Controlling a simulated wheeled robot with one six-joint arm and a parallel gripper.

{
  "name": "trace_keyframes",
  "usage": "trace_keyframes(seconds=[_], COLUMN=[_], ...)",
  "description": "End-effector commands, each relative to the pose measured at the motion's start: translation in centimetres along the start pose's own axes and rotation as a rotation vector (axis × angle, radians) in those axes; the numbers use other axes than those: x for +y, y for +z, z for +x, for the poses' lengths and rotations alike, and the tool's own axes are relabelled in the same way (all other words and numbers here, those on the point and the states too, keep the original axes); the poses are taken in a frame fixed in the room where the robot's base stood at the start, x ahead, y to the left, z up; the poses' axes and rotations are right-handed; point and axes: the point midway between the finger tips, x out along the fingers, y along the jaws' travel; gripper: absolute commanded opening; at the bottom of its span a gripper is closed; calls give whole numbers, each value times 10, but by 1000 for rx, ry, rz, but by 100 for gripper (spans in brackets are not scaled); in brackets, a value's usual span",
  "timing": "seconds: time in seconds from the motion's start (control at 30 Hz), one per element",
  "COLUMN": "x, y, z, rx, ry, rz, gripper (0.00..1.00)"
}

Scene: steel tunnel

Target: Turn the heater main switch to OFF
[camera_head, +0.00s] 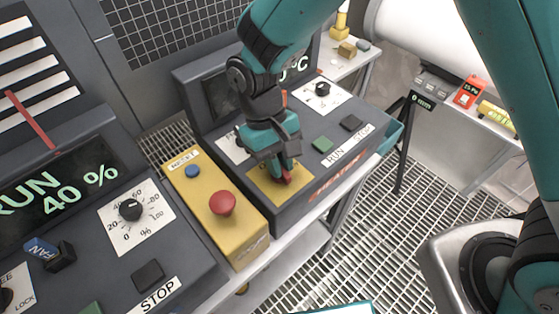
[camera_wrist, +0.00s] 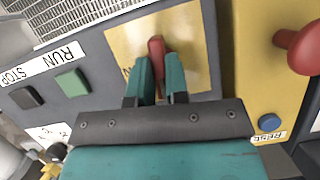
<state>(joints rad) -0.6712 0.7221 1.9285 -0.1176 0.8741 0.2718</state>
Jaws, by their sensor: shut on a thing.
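The heater panel is the dark console (camera_head: 312,190) with a red HEATER label on its front edge. Its main switch has a red handle (camera_wrist: 157,52) on a yellow plate (camera_wrist: 200,40); the handle also shows in the head view (camera_head: 287,177). My gripper (camera_wrist: 160,75) is shut on the red handle, with one teal finger on each side. The OFF and ON markings are mostly covered and I cannot read the handle's position.
A yellow box with a red mushroom button (camera_head: 223,203) and a blue button (camera_head: 192,171) stands close left of the heater panel. A green button (camera_head: 322,144), a black button (camera_head: 351,123) and a dial (camera_head: 322,89) sit on the heater panel. A fan console (camera_head: 180,250) is at left.

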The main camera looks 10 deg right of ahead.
Motion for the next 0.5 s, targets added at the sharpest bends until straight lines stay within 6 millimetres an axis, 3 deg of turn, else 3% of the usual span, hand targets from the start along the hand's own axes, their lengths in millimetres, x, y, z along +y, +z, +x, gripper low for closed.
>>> trace_keyframes(seconds=[0.5], x=[0], y=[0], z=[-1], rx=[2], ry=[52], rz=[-123], gripper=[0])
